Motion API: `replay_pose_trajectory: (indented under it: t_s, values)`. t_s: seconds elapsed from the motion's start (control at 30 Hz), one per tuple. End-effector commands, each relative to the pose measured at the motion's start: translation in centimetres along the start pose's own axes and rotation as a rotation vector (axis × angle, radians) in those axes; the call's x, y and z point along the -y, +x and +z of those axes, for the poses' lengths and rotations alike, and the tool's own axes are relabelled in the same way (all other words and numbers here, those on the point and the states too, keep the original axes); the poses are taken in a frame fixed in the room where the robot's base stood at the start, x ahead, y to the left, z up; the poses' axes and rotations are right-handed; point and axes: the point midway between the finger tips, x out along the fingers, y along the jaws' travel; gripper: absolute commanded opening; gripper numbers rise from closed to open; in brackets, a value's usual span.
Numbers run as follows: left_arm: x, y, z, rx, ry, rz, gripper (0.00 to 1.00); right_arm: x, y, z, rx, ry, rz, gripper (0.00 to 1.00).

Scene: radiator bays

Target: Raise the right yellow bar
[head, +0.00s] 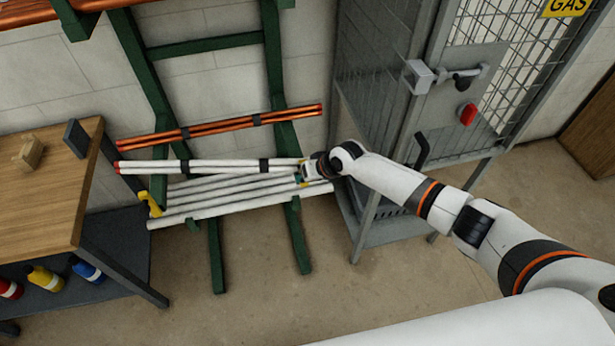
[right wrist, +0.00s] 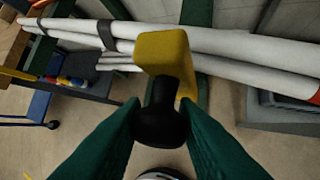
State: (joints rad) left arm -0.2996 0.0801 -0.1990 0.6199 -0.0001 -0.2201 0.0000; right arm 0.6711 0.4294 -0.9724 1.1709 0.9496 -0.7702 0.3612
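The right yellow bar (right wrist: 163,52) shows in the right wrist view as a short yellow block with a black knob (right wrist: 160,122) on its near end. The green fingers of my right gripper (right wrist: 161,112) stand on both sides of the knob and appear to touch it. In the head view my right gripper (head: 303,175) is at the right end of the pipe rack and hides most of this bar. Another yellow bar (head: 150,204) is at the rack's left end. My left gripper is not in view.
White pipes (head: 215,204) lie on the green rack (head: 217,265), with copper pipes (head: 220,125) above. A grey mesh gas cage (head: 375,90) stands close on the right. A wooden bench (head: 40,190) with coloured bottles below is on the left. The floor in front is clear.

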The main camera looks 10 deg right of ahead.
Motion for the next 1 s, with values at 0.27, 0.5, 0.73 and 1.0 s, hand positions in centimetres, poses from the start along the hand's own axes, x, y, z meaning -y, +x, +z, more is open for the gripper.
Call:
replay_pose_trajectory:
  t_s: [0.27, 0.5, 0.73, 1.0]
  values:
    - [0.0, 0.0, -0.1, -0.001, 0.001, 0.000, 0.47, 0.0, -0.2, 0.3, 0.007, -0.001, 0.001, 0.47]
    - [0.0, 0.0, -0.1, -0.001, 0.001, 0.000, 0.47, 0.0, -0.6, 0.2, 0.003, -0.001, 0.001, 0.47]
    - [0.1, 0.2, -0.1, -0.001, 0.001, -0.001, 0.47, 0.1, -3.9, 0.1, 0.004, -0.002, 0.001, 0.47]
    - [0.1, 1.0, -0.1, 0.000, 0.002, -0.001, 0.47, 0.1, -9.4, 0.1, 0.007, -0.003, 0.000, 0.47]
